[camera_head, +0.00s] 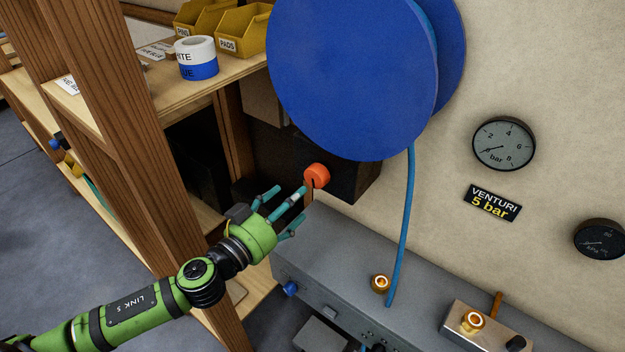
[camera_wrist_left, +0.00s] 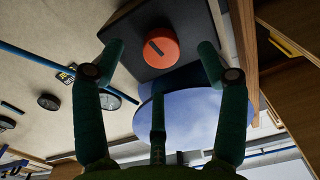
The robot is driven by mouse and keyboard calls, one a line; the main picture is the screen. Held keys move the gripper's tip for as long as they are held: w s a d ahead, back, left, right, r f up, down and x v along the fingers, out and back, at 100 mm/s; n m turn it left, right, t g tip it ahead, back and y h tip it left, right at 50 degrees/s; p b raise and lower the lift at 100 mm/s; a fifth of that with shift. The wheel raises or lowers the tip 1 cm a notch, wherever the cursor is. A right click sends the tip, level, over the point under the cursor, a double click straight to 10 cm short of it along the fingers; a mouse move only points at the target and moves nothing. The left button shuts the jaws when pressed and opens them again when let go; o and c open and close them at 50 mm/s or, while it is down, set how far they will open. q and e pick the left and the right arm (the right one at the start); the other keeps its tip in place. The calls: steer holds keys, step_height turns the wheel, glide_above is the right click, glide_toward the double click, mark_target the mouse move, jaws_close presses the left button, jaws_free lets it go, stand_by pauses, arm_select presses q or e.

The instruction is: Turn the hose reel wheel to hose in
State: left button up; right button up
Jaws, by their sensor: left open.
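The hose reel shows as large blue discs (camera_head: 350,75) on the wall, with a blue hose (camera_head: 405,220) hanging from it. Below the discs, a small round orange wheel (camera_head: 317,175) sits on a dark box (camera_head: 350,188). My left gripper (camera_head: 289,205) is just below and left of the orange wheel, its fingers spread open and empty. In the left wrist view the orange wheel (camera_wrist_left: 161,47) has a dark slot mark on its face and lies between the spread fingertips; I cannot tell whether any finger touches it. My right gripper is not in view.
A wooden shelf (camera_head: 140,150) with yellow bins (camera_head: 240,30) and a white-blue roll (camera_head: 196,58) stands left. A grey bench unit (camera_head: 345,260) with a brass fitting (camera_head: 381,283) lies below. Gauges (camera_head: 504,144) and a venturi label (camera_head: 492,203) are on the wall right.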

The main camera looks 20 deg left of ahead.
mark_target(313, 181)
arm_select(q)
steer(key=w+d+p, duration=0.1)
steer(key=w+r+p, duration=0.1)
steer(key=w, duration=0.1)
steer(key=w+d+p, duration=0.1)
steer(key=w, duration=0.1)
steer(key=shift+w+d+r, duration=0.2)
steer(key=shift+w+d, duration=0.05)
steer(key=shift+d, duration=0.05)
steer(key=shift+w+d+f, duration=0.15)
steer(key=shift+w, duration=0.3)
steer(key=shift+s, duration=0.1)
steer(key=c, duration=1.1)
